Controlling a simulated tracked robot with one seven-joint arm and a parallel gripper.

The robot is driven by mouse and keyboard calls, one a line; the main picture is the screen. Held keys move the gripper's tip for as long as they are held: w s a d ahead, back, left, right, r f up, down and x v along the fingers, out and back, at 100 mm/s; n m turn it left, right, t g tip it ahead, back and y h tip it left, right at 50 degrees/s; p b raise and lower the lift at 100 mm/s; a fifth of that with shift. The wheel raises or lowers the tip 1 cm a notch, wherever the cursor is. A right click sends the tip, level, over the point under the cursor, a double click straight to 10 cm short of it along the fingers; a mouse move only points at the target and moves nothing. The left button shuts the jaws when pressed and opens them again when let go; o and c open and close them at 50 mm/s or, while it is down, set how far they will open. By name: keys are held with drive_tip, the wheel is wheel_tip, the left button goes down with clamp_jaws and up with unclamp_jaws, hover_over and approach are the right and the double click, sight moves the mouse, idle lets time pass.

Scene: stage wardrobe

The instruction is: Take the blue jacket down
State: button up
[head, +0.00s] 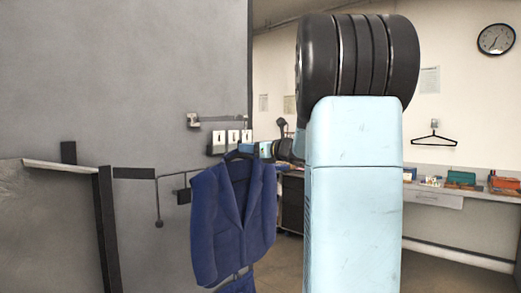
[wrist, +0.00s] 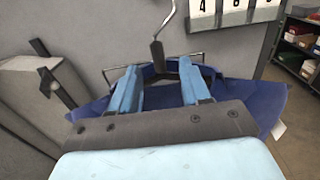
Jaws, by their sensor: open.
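The blue jacket (head: 235,220) hangs upright on a dark hanger in the middle of the head view, in front of the grey wall. In the wrist view the jacket (wrist: 245,97) spreads below and around my gripper (wrist: 160,88). My gripper's two blue fingers are apart, with nothing visibly clamped between them. A metal hook with a dark neck (wrist: 157,50) shows just beyond the fingertips, near the jacket's collar. Whether the fingers touch the hanger or jacket cannot be told.
White number cards (head: 232,136) sit on the wall above the jacket; they show at the top of the wrist view (wrist: 232,8). A thin dark rail with a hanging rod (head: 158,205) is left of the jacket. An empty hanger (head: 434,140) and a counter (head: 470,194) are at right.

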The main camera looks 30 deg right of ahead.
drive_tip(key=shift+x, duration=2.65)
clamp_jaws()
drive_tip(key=shift+r, duration=0.2)
drive_tip(key=shift+s+r, duration=0.15)
drive_tip(key=shift+r, duration=0.2)
